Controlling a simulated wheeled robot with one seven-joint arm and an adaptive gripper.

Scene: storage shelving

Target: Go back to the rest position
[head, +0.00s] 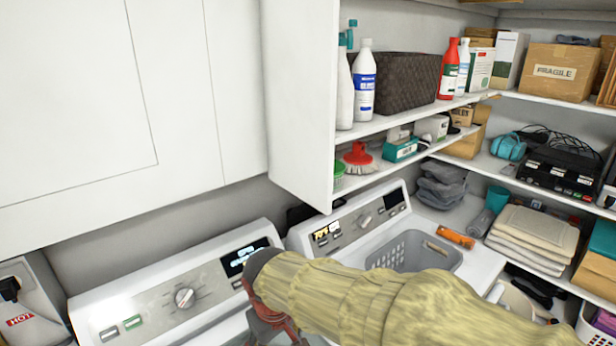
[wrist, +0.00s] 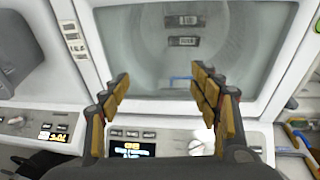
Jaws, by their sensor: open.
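My gripper (wrist: 160,100) is open in the wrist view, with its padded fingers spread apart and nothing between them. It is above a white washing machine, whose control panel with a lit display (wrist: 132,148) and a knob shows below the fingers. The machine's glass lid (wrist: 240,50) lies beyond the fingertips. In the head view my arm comes in from the lower right, and its end hangs in front of the washer's control panel (head: 150,300).
A second machine (head: 350,215) with a grey basket (head: 412,250) stands to the right. Shelves with bottles (head: 364,85), a woven box (head: 400,82) and a cardboard box (head: 558,72) line the wall. A white cabinet (head: 80,100) hangs at upper left.

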